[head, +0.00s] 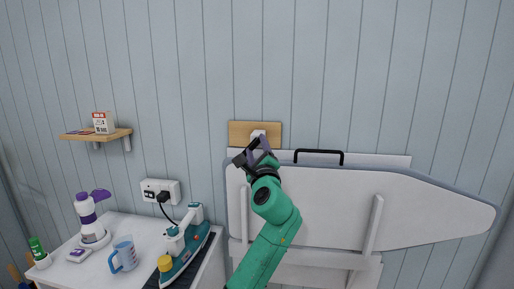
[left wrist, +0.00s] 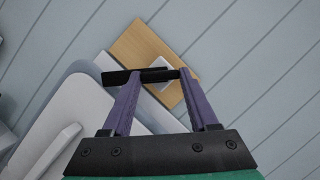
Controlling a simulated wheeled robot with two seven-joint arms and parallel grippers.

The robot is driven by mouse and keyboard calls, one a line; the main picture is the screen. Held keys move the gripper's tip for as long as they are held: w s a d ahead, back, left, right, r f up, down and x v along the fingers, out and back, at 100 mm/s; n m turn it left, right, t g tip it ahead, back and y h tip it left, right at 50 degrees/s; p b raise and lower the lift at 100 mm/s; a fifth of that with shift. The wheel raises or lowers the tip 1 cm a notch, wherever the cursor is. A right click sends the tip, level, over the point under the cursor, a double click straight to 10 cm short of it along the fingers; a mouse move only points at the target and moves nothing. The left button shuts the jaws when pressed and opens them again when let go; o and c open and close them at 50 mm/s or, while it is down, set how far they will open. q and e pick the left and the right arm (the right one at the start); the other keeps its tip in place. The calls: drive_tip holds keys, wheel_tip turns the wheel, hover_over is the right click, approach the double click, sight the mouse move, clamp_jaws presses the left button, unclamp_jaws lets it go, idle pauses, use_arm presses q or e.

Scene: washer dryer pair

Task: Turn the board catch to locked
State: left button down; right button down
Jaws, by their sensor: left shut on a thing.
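The board catch sits on a wooden plate (head: 239,132) on the wall, just above the upper left end of the white ironing board (head: 320,205). The plate also shows in the left wrist view (left wrist: 133,44), with a white block on it. My left gripper (head: 256,151) is at the catch, its purple fingers on either side of a dark bar (left wrist: 155,75), which looks like the catch lever. It is shut on this bar. The bar lies crosswise between the fingertips in the wrist view. My green arm hides part of the board. My right gripper is not in view.
A black handle (head: 320,152) stands up on the board's top edge. A small shelf (head: 115,134) hangs above. The wall right of the catch is clear.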

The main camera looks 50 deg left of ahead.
use_arm(q)
drive_tip(key=n+g+p, duration=0.1)
drive_tip(key=n, duration=0.2)
drive_tip(key=shift+d+r, duration=0.1)
drive_tip(key=shift+r, duration=0.05)
drive_tip(key=n+g+p, duration=0.1)
drive_tip(key=n, duration=0.1)
drive_tip(key=n+g+h, duration=0.1)
drive_tip(key=n, duration=0.2)
drive_tip(key=shift+w+r+n+h+p, duration=0.1)
drive_tip(key=shift+n+h+p, duration=0.2)
drive_tip(key=shift+p, duration=0.1)
drive_tip(key=shift+c, duration=0.8)
unclamp_jaws()
